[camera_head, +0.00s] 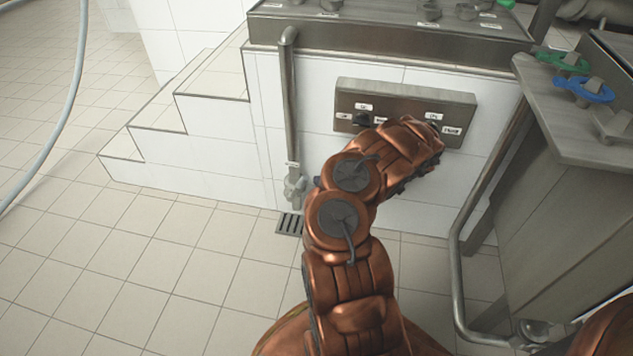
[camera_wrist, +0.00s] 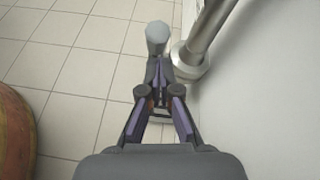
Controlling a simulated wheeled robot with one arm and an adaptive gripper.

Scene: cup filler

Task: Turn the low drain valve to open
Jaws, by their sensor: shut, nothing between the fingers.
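The low drain valve (camera_head: 294,188) is at the foot of a vertical metal pipe (camera_head: 289,100) on the white tiled wall, just above the floor. In the wrist view the pipe widens into a grey round collar (camera_wrist: 188,64). A rounded light grey stub (camera_wrist: 157,38), likely the valve's handle, sticks out beside it. My gripper (camera_wrist: 158,78) is shut and empty, its fingertips close to the stub and left of the collar. I cannot tell whether they touch. In the head view my gripper is hidden behind my copper arm.
A floor drain grate (camera_head: 289,224) lies below the valve. Tiled steps (camera_head: 185,105) rise at left. A switch panel (camera_head: 405,110) is on the wall behind my arm. A metal cabinet (camera_head: 560,170) and bent pipe (camera_head: 457,280) stand at right. The left floor is open.

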